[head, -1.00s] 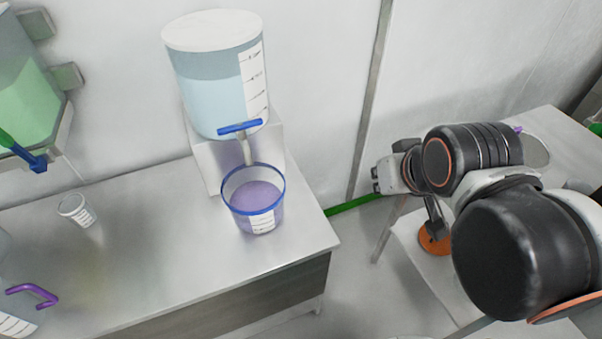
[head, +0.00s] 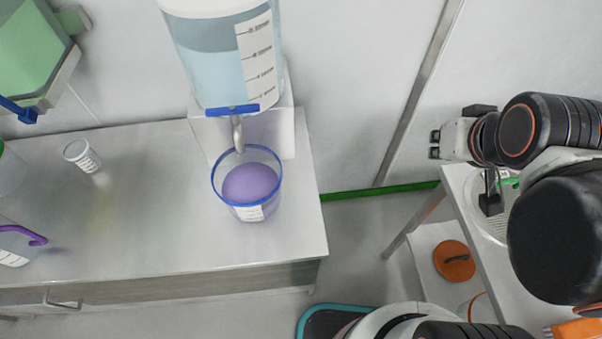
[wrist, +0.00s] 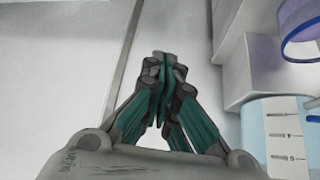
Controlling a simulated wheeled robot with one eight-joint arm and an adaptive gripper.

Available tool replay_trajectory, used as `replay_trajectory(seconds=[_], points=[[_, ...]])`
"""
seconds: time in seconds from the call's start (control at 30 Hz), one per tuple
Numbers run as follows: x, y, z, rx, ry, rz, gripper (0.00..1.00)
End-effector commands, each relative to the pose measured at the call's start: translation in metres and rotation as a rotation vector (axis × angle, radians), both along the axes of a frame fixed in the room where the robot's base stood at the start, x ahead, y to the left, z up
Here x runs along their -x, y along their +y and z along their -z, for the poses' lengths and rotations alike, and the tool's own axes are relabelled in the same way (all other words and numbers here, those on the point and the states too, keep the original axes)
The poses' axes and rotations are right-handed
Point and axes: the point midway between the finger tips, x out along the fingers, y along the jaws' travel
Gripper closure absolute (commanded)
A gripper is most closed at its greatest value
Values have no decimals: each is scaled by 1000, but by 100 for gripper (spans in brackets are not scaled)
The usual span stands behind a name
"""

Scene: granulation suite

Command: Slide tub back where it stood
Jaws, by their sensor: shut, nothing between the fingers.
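A clear tub (head: 247,190) with a blue rim, a white label and purple contents stands upright on the steel bench, under the spout of a blue-handled tap. Part of it also shows at the top right of the wrist view (wrist: 298,22). My gripper (head: 435,145) is well to the right of the tub and apart from it, past the bench end. In the wrist view my gripper (wrist: 163,62) has its fingers together with nothing between them.
A large graduated tank (head: 228,60) stands on a white stand (head: 282,133) behind the tub.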

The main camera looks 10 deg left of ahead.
Motion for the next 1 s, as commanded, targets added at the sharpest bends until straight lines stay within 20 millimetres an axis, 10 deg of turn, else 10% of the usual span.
replay_trajectory(seconds=[0.57, 1.0], points=[[-23, 24, -2, 40, 57, -183, 100], [-75, 86, 9, 107, 141, -631, 100]])
